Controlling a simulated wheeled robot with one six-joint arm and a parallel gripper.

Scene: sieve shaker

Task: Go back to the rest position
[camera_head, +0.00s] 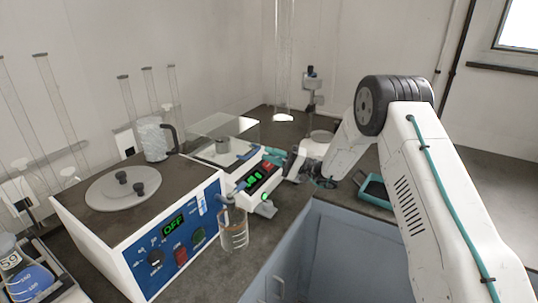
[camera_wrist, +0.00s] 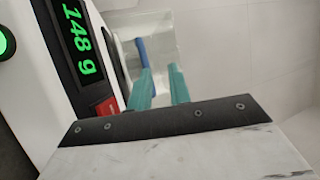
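My gripper (camera_head: 273,155) is at the end of my white arm, beside the balance (camera_head: 262,180) in the middle of the head view. In the wrist view its two teal fingers (camera_wrist: 160,88) stand apart with a gap between them, and I see nothing held. A narrow blue piece (camera_wrist: 143,52) shows just beyond the left finger; I cannot tell what it belongs to. The balance display (camera_wrist: 80,42) is lit green close to the left of the fingers.
The sieve shaker (camera_head: 133,240) stands at the left, its display reading OFF. A clear jug (camera_head: 153,138) stands behind its lid. A glass beaker (camera_head: 233,230) stands near the counter's front edge. A teal tray (camera_head: 374,191) lies right of the gripper. Glass tubes line the back wall.

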